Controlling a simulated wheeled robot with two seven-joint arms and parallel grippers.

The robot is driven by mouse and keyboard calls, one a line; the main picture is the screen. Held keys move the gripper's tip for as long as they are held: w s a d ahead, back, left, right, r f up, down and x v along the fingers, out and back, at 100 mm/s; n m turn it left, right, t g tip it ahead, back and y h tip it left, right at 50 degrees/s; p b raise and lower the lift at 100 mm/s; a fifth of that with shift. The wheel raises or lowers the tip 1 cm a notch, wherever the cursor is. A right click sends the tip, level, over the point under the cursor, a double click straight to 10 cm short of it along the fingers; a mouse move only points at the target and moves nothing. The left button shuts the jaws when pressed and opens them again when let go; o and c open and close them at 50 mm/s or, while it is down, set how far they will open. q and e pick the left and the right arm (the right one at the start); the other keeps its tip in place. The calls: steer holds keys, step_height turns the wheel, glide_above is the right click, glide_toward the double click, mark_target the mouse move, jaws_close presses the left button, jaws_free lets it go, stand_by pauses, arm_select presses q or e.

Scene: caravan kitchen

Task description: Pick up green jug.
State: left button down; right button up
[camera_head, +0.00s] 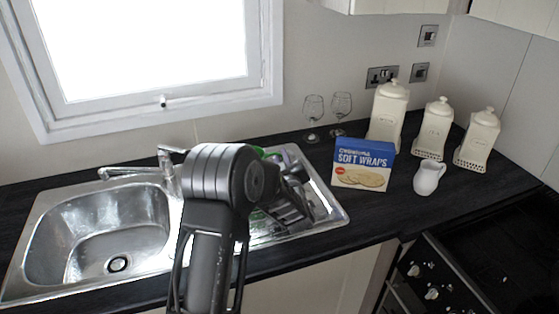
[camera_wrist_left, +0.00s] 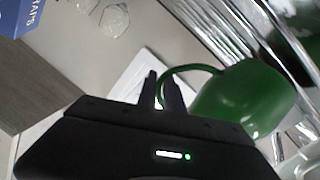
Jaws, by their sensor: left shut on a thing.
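The green jug (camera_wrist_left: 245,95) shows in the left wrist view, right of the fingers, with its curved handle passing between them. My left gripper (camera_wrist_left: 160,90) is shut on the jug at this handle. In the head view only small green parts of the jug (camera_head: 271,155) show; my left arm and gripper (camera_head: 290,180) hide the rest, over the drainer side of the sink. I cannot tell whether the jug touches the surface below. My right gripper is not in view.
The metal sink (camera_head: 45,235) has a tap (camera_head: 166,165) behind my arm. A white jug (camera_head: 428,180), several cream canisters (camera_head: 388,110) and a stove (camera_head: 480,265) are further right.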

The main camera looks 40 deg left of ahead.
arm_select(q)
steer(key=shift+r+b, duration=0.65)
steer(key=shift+r, duration=4.05)
